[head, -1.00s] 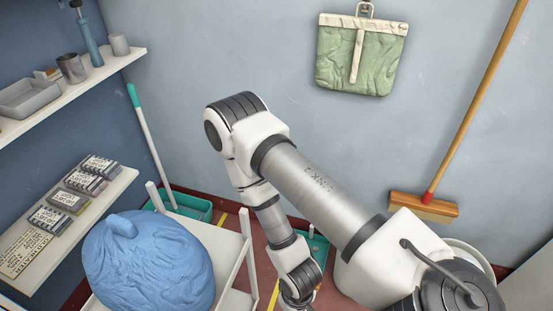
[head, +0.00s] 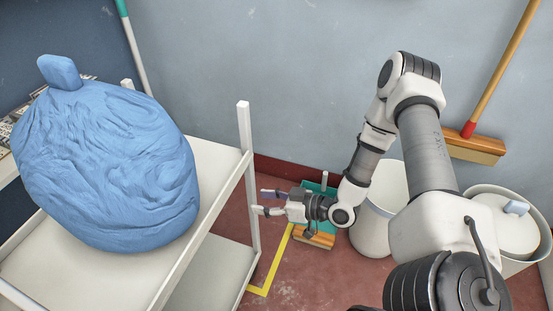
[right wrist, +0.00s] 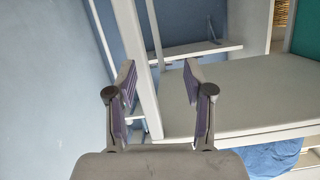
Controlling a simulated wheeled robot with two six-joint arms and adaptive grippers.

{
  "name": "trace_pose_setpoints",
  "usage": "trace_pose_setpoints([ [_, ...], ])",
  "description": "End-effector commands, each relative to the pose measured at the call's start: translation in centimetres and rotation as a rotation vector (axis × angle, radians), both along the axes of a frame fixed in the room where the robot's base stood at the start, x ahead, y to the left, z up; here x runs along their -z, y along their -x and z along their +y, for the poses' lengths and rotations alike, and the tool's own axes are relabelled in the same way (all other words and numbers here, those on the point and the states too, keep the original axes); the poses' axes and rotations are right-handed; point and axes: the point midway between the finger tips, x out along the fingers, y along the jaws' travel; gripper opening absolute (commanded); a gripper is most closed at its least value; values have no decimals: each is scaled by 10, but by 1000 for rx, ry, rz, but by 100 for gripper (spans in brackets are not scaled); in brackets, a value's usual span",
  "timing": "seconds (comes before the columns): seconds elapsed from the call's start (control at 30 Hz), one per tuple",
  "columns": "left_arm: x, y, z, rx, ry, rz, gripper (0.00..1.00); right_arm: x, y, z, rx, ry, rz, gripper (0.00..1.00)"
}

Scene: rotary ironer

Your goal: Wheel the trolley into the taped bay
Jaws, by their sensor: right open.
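The white trolley (head: 212,170) stands at the left of the head view with a large blue bundle (head: 105,165) on its top shelf. Yellow tape (head: 263,291) shows on the red floor beside the trolley's right side; the rest of the bay is hidden. My right gripper (head: 260,201) is open, its fingers pointing left at the trolley's right corner post (head: 246,150). In the right wrist view, a white trolley post (right wrist: 136,60) shows between the open fingers, nearer the left one; I cannot tell if it touches. My left gripper is not in view.
A teal dustpan (head: 318,190) and a wooden brush head (head: 314,238) are behind my right gripper. A white bin (head: 372,225) and a lidded bucket (head: 508,228) stand along the wall. A broom (head: 475,145) leans there. Red floor shows right of the trolley.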

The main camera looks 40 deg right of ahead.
Motion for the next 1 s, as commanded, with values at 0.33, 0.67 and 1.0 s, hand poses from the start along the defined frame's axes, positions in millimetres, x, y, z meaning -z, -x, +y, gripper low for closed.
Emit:
trace_pose_setpoints([
  [0.33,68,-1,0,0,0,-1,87,19,5,-36,-14,-5,-324,52],
  [0.67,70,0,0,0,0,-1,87,20,1,-33,-17,-6,-321,52],
  [1.0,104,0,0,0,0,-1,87,24,-44,-6,-21,-4,-321,52],
])
